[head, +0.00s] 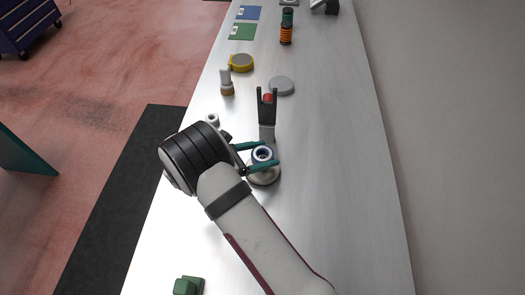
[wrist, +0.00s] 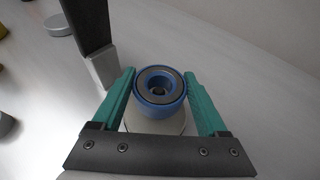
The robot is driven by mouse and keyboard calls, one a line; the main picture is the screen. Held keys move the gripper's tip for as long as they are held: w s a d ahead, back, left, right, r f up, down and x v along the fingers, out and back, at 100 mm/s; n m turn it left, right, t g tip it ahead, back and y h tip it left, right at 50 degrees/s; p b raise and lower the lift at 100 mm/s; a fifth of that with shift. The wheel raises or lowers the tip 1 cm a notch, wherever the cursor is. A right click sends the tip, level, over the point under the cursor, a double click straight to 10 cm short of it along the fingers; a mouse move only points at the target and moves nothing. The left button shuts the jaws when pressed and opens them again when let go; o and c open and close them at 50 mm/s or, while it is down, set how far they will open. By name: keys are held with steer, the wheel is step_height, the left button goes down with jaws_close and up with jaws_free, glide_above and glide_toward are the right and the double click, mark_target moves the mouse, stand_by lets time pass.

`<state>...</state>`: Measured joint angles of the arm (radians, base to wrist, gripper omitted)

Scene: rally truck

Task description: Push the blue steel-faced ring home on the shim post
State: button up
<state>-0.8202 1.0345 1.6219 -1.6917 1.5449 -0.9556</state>
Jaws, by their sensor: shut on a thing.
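The blue steel-faced ring (wrist: 160,108) has a grey metal face and sits around the shim post (wrist: 159,91), whose dark top shows inside its bore. The ring also shows in the head view (head: 263,154). A pale round base (head: 266,179) is below it. My gripper (wrist: 159,74) has its teal fingers on either side of the ring, shut on it; in the head view it (head: 268,156) reaches in from the left. How far down the post the ring sits, and any gap beneath it, I cannot tell.
A dark forked stand (head: 267,112) with a red part stands just behind the ring. A grey disc (head: 282,86), a yellow round part (head: 241,63) and a small bottle-like part (head: 226,83) lie farther back. A green block (head: 188,286) is at the front. The bench's right side is clear.

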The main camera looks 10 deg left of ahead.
steer(key=shift+f, duration=2.1)
steer(key=o, duration=1.3)
steer(key=v, duration=1.6)
steer(key=s+d+r+m+g+y, duration=0.25)
steer(key=d+r+m+g, duration=0.3)
steer(key=d+m, duration=0.35)
steer(key=s+d+r+m+g+y, duration=0.1)
steer(key=s+d+r+m+g, duration=0.4)
steer(key=d, duration=0.6)
steer(key=s+d+r+m+y, duration=0.1)
steer(key=s+m+y, duration=0.2)
steer(key=s+m, duration=0.1)
steer(key=s+d+m+t+y, duration=0.1)
steer(key=s+m+y, duration=0.2)
steer(key=m, duration=0.4)
steer(key=s+d+r+m+t+y, duration=0.1)
steer(key=s+m+y, duration=0.2)
steer(key=s+m, duration=0.2)
steer(key=shift+s+r+m, duration=0.3)
steer(key=shift+s+m, duration=0.05)
steer(key=shift+m, duration=0.25)
